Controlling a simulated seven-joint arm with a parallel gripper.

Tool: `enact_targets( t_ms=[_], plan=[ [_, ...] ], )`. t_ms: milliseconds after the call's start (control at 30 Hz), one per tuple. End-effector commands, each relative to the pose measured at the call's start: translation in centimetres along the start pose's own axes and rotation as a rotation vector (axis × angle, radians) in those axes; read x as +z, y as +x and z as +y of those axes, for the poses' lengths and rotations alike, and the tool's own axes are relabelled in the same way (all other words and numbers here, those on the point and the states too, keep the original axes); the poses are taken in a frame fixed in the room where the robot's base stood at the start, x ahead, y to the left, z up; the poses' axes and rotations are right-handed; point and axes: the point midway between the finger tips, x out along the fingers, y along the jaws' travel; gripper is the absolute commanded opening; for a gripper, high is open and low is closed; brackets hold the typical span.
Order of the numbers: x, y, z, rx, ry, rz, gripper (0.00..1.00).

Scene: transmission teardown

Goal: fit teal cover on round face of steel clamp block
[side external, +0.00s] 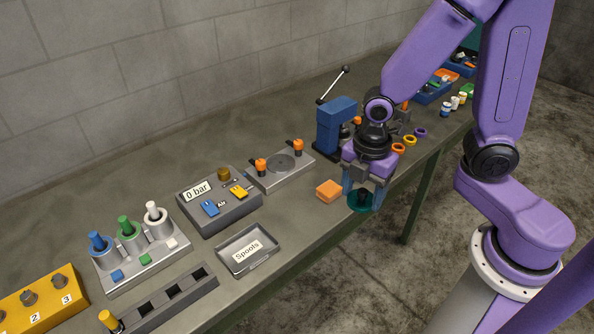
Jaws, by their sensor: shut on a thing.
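The teal cover (356,207) is a round disc with a dark knob at its middle. My gripper (364,191) points down over it and is shut on it, near the table's front edge. Its fingers partly hide the cover. The steel clamp block (270,184) lies flat on the table, to the left of and behind my gripper. A round face (283,163) shows on its top, bare. Two orange-topped clamps (261,165) stand at its sides. The cover is apart from the block.
An orange block (329,190) lies between the clamp block and my gripper. A blue press (335,125) with a long lever stands behind. Coloured rings (409,140) lie to the right.

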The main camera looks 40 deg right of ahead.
Motion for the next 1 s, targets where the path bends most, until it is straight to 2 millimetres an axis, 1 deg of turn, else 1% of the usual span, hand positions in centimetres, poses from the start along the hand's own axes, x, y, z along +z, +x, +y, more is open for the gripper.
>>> enact_targets(
  t_ms=[67, 167, 267, 367, 400, 467, 500, 667, 800, 867, 1000],
  plan=[
    [0.0, 0.0, 0.1, 0.0, 0.0, 0.0, 0.32],
    [-0.2, 0.0, 0.8, 0.001, 0.001, 0.0, 0.32],
    [-0.4, -0.1, 2.5, 0.001, 0.003, 0.0, 0.32],
    [-0.7, -0.1, 5.0, 0.0, 0.004, 0.0, 0.32],
    [-0.8, -0.1, 6.3, 0.001, 0.004, 0.001, 0.32],
    [-0.8, -0.1, 8.1, 0.0, 0.004, 0.0, 0.32],
    [-0.8, -0.1, 9.3, 0.0, 0.004, 0.0, 0.32],
    [-0.2, 0.3, 14.0, -0.001, 0.004, 0.0, 0.32],
    [0.8, 0.8, 17.9, -0.001, 0.003, 0.0, 0.32],
    [1.4, 1.1, 19.5, -0.002, 0.003, 0.0, 0.32],
    [3.0, 1.8, 23.0, -0.003, 0.004, 0.0, 0.32]
  ],
)
